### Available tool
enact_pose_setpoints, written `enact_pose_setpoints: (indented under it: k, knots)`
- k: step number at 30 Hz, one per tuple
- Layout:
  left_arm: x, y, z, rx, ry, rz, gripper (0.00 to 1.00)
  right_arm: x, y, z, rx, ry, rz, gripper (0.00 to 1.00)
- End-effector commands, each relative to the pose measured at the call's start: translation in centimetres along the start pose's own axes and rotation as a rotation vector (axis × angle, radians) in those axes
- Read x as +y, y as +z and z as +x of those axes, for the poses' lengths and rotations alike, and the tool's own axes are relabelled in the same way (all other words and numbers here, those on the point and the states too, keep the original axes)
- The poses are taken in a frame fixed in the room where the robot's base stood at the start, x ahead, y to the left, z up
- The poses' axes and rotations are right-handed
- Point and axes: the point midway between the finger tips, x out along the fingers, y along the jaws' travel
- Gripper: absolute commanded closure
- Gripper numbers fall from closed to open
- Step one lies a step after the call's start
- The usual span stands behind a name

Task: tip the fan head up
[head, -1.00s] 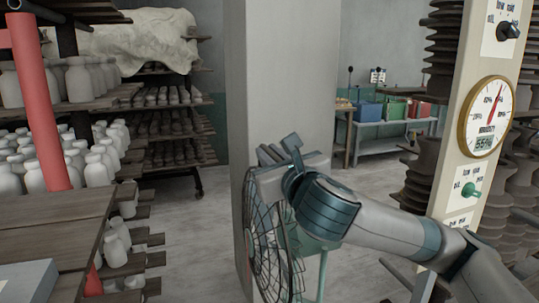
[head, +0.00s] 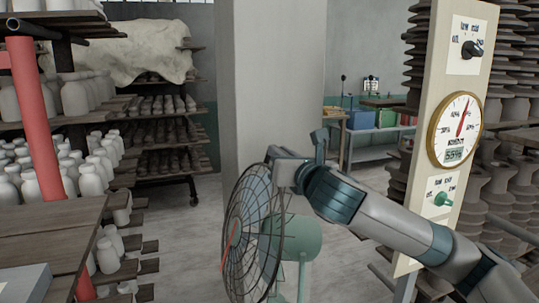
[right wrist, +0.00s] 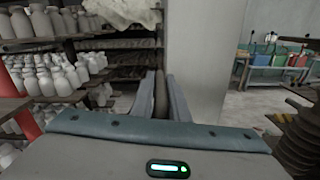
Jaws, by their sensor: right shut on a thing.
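The fan head is a round dark wire cage (head: 245,235) with a green motor housing (head: 293,238) behind it, on a pale green stand (head: 303,278). The cage faces left, its top leaning back to the right, so it looks slightly upward. My right gripper (head: 276,154) is at the top of the cage, shut on its rim. In the right wrist view a dark upright piece (right wrist: 160,95) stands between the two fingers, apparently the rim. The lower end of the fan is cut off by the frame. My left gripper is not in view.
A pale pillar (head: 270,85) stands behind the fan. Shelves of white bottles (head: 88,180) and a red post (head: 35,120) are at left. A control panel with a round gauge (head: 458,128) stands at right, close to my right arm. The floor left of the fan is clear.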

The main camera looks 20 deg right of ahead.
Motion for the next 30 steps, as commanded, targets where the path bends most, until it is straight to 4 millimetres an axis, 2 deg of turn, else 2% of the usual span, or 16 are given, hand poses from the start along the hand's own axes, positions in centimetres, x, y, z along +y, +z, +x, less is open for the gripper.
enact_pose_setpoints:
  k: [10,11,12,23,30]
  knots:
    - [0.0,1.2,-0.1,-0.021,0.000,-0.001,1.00,-0.5,0.2,0.0,-0.002,-0.004,0.016,1.00]
    - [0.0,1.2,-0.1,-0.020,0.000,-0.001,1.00,-0.5,0.2,0.0,-0.002,-0.004,0.016,0.79]
    - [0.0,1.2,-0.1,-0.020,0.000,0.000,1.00,-0.5,0.2,0.0,-0.002,-0.004,0.016,0.69]
    - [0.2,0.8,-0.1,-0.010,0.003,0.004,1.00,-0.4,0.1,-0.1,0.000,-0.001,0.016,0.69]
    - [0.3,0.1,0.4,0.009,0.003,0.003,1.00,-0.4,0.0,-1.7,-0.001,0.000,0.015,0.69]
